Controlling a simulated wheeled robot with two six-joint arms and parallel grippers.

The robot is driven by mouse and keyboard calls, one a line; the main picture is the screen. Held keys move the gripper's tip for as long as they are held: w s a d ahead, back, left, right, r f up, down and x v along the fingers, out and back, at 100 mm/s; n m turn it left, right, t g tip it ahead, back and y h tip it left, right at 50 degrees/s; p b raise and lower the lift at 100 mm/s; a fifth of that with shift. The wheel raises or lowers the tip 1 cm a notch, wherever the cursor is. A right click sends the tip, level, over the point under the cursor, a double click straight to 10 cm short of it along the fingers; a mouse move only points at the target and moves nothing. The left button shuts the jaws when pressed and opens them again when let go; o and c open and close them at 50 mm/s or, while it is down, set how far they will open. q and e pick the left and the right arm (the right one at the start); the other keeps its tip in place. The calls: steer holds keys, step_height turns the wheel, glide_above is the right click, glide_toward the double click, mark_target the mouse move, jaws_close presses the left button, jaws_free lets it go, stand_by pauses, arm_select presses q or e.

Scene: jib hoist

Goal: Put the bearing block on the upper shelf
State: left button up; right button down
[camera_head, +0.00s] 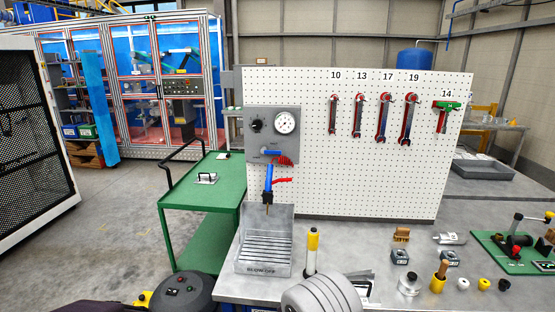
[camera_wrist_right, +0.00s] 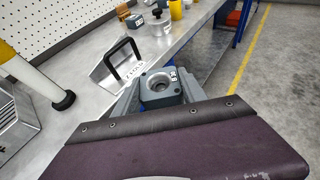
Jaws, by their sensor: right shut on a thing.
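In the right wrist view a grey bearing block (camera_wrist_right: 160,88) with a round bore and a small dark label sits between the fingers of my right gripper (camera_wrist_right: 161,97). The gripper is shut on it, in front of the bench edge. In the head view neither this block nor the right fingertips can be made out; a grey rounded body at the bottom covers that area. A green cart stands left of the bench, with an upper shelf (camera_head: 190,198) and a lower shelf (camera_head: 203,244). My left gripper is not in view.
A handled plate (camera_head: 207,178) lies on the cart's upper shelf, with bare surface around it. A yellow post (camera_head: 312,252) and blow-off tray (camera_head: 264,262) stand at the bench's left end. Similar grey blocks (camera_head: 400,257) and small parts lie farther right. A pegboard (camera_head: 350,180) rises behind.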

steer(key=s+a+f, duration=0.2)
steer(key=s, duration=0.5)
steer(key=shift+f+t, duration=0.25)
steer(key=shift+t, duration=0.15)
steer(key=shift+s, duration=0.1)
